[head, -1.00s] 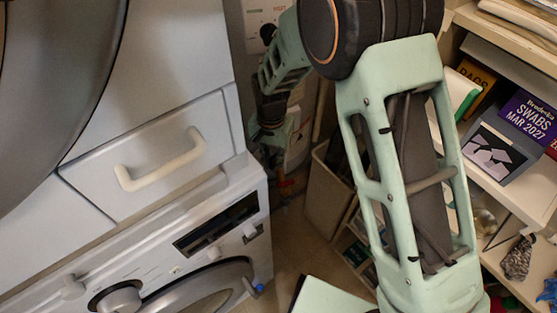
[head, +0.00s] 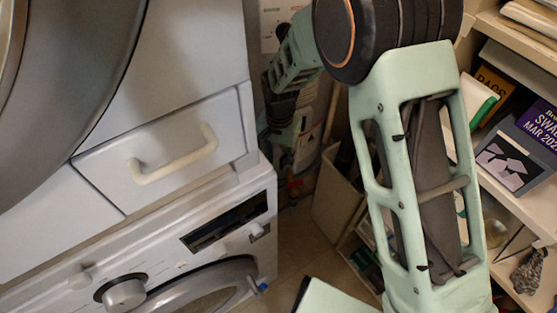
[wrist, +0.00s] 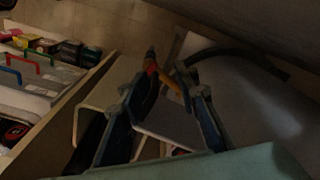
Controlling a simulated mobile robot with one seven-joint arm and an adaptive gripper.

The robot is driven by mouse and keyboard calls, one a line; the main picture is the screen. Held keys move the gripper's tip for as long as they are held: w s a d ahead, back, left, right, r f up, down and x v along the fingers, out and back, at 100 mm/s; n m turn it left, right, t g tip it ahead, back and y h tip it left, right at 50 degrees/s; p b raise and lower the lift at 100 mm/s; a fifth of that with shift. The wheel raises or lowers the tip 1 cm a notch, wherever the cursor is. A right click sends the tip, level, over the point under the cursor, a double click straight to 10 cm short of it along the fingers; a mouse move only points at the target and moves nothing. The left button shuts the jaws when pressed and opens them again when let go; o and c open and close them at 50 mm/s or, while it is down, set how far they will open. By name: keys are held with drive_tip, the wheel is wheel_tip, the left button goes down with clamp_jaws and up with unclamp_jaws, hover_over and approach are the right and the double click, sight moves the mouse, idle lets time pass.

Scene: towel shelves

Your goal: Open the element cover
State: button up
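A white panel (head: 100,168) with a cream bar handle (head: 173,156) is set in the front of the white appliance at left in the head view. It looks shut and may be the element cover; no label confirms this. My gripper (wrist: 168,75) shows in the wrist view with its two dark blue fingers apart and nothing clearly held between them. An orange-red thing shows near the fingertips; I cannot tell what it is. In the head view my arm reaches down in the gap right of the appliances, apart from the handle; the fingers are hard to make out there.
A white washer (head: 130,262) with a knob and round door is below the panel. A large dark round door (head: 60,85) is above left. Shelves (head: 535,205) with boxes stand close on the right. A pale bin (head: 338,195) stands on the floor between, leaving little room.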

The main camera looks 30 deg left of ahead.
drive_tip(key=shift+w+a+r, duration=0.2)
wheel_tip(320, 180, up, 12)
drive_tip(key=shift+s+d+f, duration=0.15)
drive_tip(key=shift+s+d, duration=0.05)
drive_tip(key=shift+d, duration=0.05)
drive_tip(key=shift+w+d, duration=0.2)
drive_tip(key=shift+c, duration=1.3)
drive_tip(key=w+d+m+p, duration=0.1)
drive_tip(key=w+d+m, duration=0.1)
drive_tip(key=w+m, duration=0.1)
drive_tip(key=w+d+f+m+g+y, duration=0.1)
drive_tip(key=w+d+m, duration=0.1)
drive_tip(key=d+m, duration=0.1)
drive_tip(key=w+d+m+g+p, duration=0.1)
drive_tip(key=w+d+m, duration=0.1)
drive_tip(key=w, duration=0.1)
drive_tip(key=shift+w+d+f+m+p, duration=0.25)
drive_tip(key=shift+w+d+m+p, duration=0.1)
drive_tip(key=shift+m, duration=0.05)
clamp_jaws()
drive_tip(key=s+a+f, duration=0.3)
drive_tip(key=s+f, duration=0.1)
drive_tip(key=f, duration=0.5)
drive_tip(key=shift+s+a+f+m+y, duration=0.25)
drive_tip(key=shift+a+f+m+y, duration=0.05)
drive_tip(key=shift+a+f, duration=0.1)
